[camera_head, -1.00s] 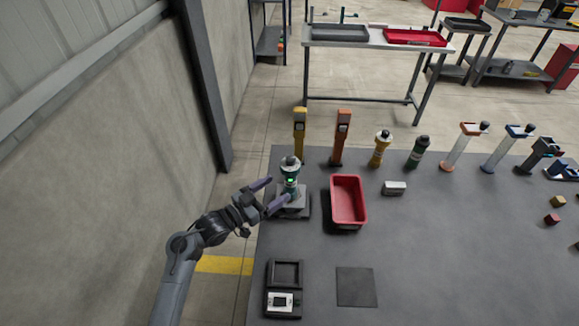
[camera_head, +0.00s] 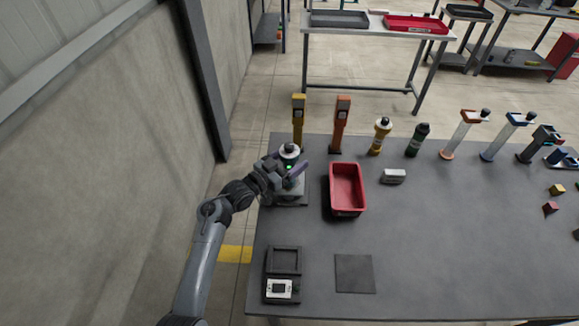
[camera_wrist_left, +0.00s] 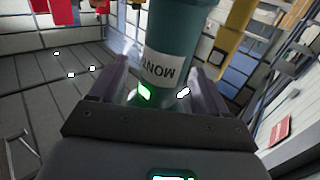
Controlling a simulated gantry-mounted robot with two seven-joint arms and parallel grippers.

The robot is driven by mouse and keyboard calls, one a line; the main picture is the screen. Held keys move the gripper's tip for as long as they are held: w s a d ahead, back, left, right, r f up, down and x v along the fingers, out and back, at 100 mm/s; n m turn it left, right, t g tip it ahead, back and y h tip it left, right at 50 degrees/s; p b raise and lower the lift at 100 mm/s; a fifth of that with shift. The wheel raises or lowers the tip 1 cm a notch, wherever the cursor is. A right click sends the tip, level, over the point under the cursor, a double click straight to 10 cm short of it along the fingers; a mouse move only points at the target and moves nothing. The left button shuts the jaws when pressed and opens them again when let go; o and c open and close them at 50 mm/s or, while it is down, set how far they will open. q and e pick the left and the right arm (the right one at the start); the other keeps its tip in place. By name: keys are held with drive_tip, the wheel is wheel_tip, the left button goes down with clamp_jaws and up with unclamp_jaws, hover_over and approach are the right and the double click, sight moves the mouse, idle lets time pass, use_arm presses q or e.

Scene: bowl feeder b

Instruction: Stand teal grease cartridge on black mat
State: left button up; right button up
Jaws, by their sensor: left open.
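In the left wrist view the cartridge (camera_wrist_left: 168,40) fills the space between the fingers, with a white label reading upside down. My left gripper (camera_head: 287,171) is open, with one finger on each side of the cartridge; whether either touches it I cannot tell. The hand hides part of the cartridge's lower body. The flat black mat (camera_head: 354,273) lies bare near the front of the table. My right gripper is not in view.
A red bin (camera_head: 346,211) stands just right of the stand. Yellow (camera_head: 298,120) and orange (camera_head: 339,125) upright devices are behind. A black device with a small screen (camera_head: 281,288) lies left of the mat. The table's front middle is clear.

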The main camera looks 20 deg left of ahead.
use_arm(q)
drive_tip(key=shift+w+d, duration=0.3)
drive_tip(key=shift+w, duration=0.2)
drive_tip(key=shift+c, duration=0.4)
drive_tip(key=c, duration=1.2)
clamp_jaws()
drive_tip(key=shift+r, duration=0.1)
